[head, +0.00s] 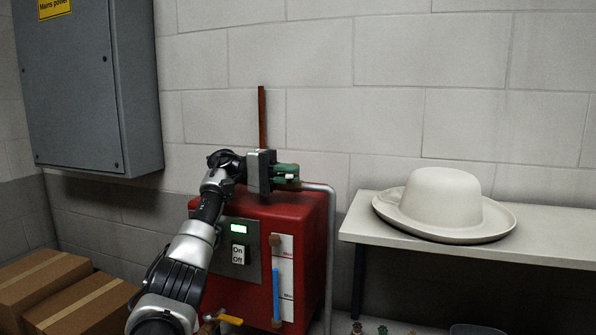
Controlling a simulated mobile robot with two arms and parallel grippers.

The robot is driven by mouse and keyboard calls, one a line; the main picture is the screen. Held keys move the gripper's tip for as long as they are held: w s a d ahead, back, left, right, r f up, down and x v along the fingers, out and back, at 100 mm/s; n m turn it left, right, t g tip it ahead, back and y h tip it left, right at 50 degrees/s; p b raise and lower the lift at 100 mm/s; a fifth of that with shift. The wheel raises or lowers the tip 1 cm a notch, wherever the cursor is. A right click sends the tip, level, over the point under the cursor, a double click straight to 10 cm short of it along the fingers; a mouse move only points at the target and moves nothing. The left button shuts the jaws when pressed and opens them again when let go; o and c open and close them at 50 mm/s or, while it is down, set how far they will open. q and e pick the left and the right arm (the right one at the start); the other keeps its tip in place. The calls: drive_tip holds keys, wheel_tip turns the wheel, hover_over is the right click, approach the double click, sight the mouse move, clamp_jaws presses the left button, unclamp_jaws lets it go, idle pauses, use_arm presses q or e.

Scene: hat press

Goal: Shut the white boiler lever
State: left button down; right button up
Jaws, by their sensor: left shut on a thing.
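The red boiler (261,225) stands against the wall in the middle of the head view. My left gripper (287,174) is above its top, near the back right edge. Its greenish fingers are shut on what appears to be the white boiler lever, which the fingers almost wholly hide. I cannot tell how the lever is turned. A grey pipe (329,225) runs from the top beside the fingers and down the right side. My right gripper is not in view.
A white hat (443,202) lies on a pale table (365,222) at the right. Cardboard boxes (42,277) sit at the lower left under a grey wall cabinet (80,85). A yellow-handled valve (229,319) is low on the boiler's front.

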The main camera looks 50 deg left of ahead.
use_arm(q)
drive_tip(key=c, duration=1.2)
unclamp_jaws()
drive_tip(key=v, duration=0.6)
drive_tip(key=shift+a+p, duration=0.1)
drive_tip(key=shift+p, duration=0.25)
drive_tip(key=shift+s+a+f, duration=0.1)
drive_tip(key=shift+s+a, duration=0.3)
drive_tip(key=shift+a, duration=0.2)
